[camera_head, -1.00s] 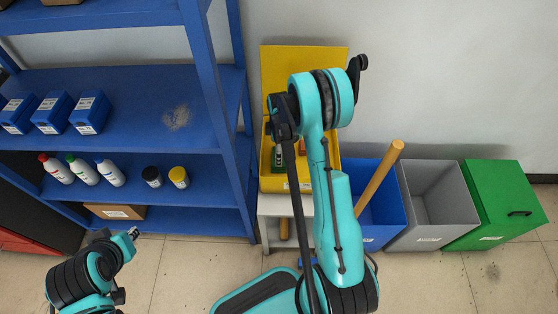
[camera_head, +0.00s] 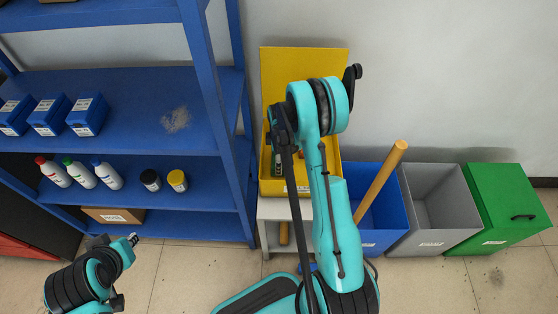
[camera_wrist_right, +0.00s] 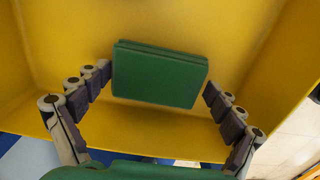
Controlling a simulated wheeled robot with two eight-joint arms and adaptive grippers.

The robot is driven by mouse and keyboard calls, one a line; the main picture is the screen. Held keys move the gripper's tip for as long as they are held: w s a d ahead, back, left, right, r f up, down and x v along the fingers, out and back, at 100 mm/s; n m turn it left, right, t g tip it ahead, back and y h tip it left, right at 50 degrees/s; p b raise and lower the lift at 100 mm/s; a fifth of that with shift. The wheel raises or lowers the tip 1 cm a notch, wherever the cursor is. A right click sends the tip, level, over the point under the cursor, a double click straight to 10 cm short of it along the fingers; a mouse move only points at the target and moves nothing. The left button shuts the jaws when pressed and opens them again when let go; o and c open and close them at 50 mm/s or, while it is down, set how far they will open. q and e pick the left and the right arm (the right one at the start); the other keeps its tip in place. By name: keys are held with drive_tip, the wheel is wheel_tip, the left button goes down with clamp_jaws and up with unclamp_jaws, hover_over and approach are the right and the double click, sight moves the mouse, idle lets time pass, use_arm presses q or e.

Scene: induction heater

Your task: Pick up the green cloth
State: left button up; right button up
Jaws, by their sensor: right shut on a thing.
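The green cloth (camera_wrist_right: 160,75) is a folded, flat rectangular pad in the right wrist view. My right gripper (camera_wrist_right: 158,82) has its fingertips against the cloth's left and right edges and is shut on it. The cloth is inside a yellow bin (camera_wrist_right: 60,60), with the bin's walls around it. In the head view the yellow bin (camera_head: 298,187) is partly covered by my right arm, and the cloth is mostly hidden there.
The yellow bin stands on a small white stand (camera_head: 270,210) beside a blue shelf (camera_head: 150,110) with bottles and boxes. To its right are a blue bin (camera_head: 380,230) with a wooden handle (camera_head: 380,183), a grey bin (camera_head: 430,200) and a green bin (camera_head: 510,200).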

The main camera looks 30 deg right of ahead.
drive_tip(key=r, duration=0.1)
drive_tip(key=r+p, duration=0.1)
drive_tip(key=r, duration=0.1)
drive_tip(key=r+p, duration=0.1)
drive_tip(key=shift+s+d+r, duration=0.2)
drive_tip(key=shift+d+r, duration=0.1)
drive_tip(key=shift+r, duration=0.1)
drive_tip(key=s+d+r+p, duration=0.3)
drive_tip(key=s+d+r, duration=0.3)
drive_tip(key=s+d, duration=0.1)
drive_tip(key=shift+s+d, duration=0.2)
drive_tip(key=shift+d, duration=0.3)
